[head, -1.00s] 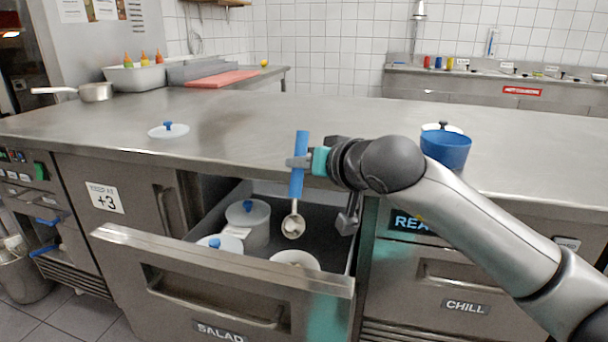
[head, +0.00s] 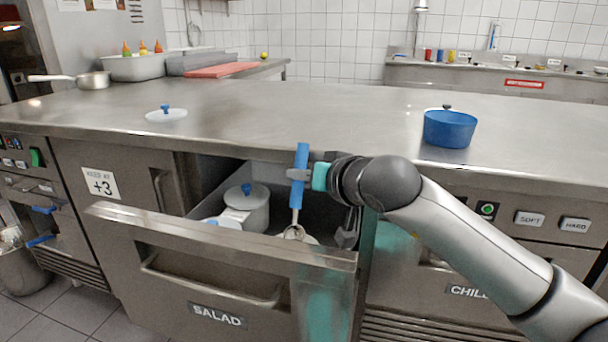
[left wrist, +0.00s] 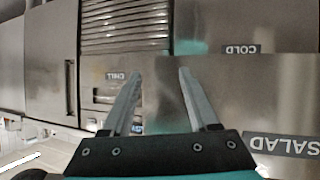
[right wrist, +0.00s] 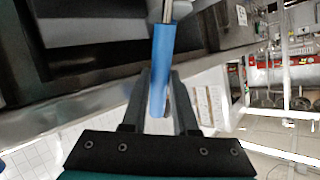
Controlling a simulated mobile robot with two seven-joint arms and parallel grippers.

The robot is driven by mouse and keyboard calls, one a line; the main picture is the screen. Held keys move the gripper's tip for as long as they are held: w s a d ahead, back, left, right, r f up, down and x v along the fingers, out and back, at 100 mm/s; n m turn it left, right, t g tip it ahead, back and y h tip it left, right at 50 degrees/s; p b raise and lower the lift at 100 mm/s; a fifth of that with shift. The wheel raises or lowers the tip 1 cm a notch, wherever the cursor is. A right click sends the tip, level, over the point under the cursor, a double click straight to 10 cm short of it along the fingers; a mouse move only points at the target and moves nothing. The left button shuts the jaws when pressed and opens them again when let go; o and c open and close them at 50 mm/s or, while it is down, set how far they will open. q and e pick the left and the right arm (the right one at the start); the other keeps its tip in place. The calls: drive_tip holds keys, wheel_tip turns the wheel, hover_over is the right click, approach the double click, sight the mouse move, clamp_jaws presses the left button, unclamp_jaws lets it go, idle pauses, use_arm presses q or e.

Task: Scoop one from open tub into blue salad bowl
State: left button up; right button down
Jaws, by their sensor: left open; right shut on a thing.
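My right gripper (head: 306,174) is shut on the blue handle of a scoop (head: 299,185), which hangs nearly upright over the open drawer. The handle also shows between the fingers in the right wrist view (right wrist: 161,70). The scoop's metal head (head: 294,231) is at the open tub (head: 309,240), which is mostly hidden behind the drawer front; I cannot tell whether the head holds anything. The blue salad bowl (head: 449,130) stands on the counter to the right. My left gripper (left wrist: 160,100) is open and empty, facing the cabinet fronts; it is outside the head view.
The SALAD drawer (head: 215,250) is pulled out. A lidded tub (head: 248,212) stands inside, with another lid partly visible beside it. A loose white lid (head: 168,116) with a blue knob lies on the counter (head: 300,115), whose middle is clear.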

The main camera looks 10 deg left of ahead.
sight(304, 151)
drive_tip(key=shift+f+b, duration=0.7)
drive_tip(key=shift+f, duration=0.15)
use_arm(q)
drive_tip(key=shift+s+d+r+n+t+h+b, duration=0.25)
drive_tip(key=shift+d+r+t+h, duration=0.25)
drive_tip(key=shift+d+r+t, duration=0.55)
drive_tip(key=shift+s+d+r+n+t+h+b, duration=0.2)
drive_tip(key=shift+d+r+t+h, duration=0.3)
drive_tip(key=shift+t, duration=0.95)
use_arm(e)
drive_tip(key=shift+f, duration=1.75)
use_arm(q)
drive_tip(key=shift+f, duration=0.1)
use_arm(e)
drive_tip(key=shift+f, duration=1.5)
use_arm(q)
drive_tip(key=shift+s+d, duration=0.1)
drive_tip(key=shift+r+p, duration=2.8)
drive_tip(key=shift+r, duration=0.05)
use_arm(e)
drive_tip(key=shift+r, duration=6.35)
drive_tip(key=shift+r, duration=0.1)
